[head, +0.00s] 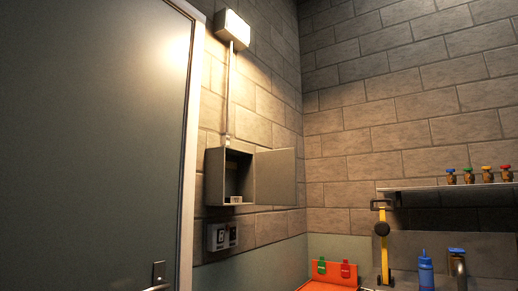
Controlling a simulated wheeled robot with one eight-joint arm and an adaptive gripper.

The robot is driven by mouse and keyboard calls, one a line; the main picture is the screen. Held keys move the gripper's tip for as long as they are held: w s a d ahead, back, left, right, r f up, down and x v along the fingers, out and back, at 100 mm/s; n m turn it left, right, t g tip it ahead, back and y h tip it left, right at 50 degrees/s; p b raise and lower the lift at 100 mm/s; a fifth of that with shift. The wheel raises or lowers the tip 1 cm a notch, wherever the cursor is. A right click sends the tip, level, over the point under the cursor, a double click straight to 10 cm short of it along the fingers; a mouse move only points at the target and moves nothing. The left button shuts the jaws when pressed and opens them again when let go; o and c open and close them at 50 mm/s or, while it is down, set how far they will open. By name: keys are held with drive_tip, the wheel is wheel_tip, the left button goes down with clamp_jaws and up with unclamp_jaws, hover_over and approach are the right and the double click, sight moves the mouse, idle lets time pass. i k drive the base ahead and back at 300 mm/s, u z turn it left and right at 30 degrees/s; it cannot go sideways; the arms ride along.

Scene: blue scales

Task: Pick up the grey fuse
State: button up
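A grey metal wall box (211,178) stands open on the block wall, with its door (275,177) swung out to the right. A small pale grey piece (236,199) sits at the bottom of the box. It may be the grey fuse, but it is too small to tell. Another small light part (232,168) is higher inside the dark box. My gripper is not in view.
A closed grey door (90,140) with a handle (158,285) fills the left. Below the box is a socket unit (222,236). An orange case (330,280), blue bottle (425,273), yellow hanging item (383,250) and shelf (440,187) with coloured valves are lower right.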

sight(226, 136)
drive_tip(key=z, duration=0.35)
drive_tip(key=k, duration=2.15)
drive_tip(key=u, duration=1.1)
drive_tip(key=i, duration=1.65)
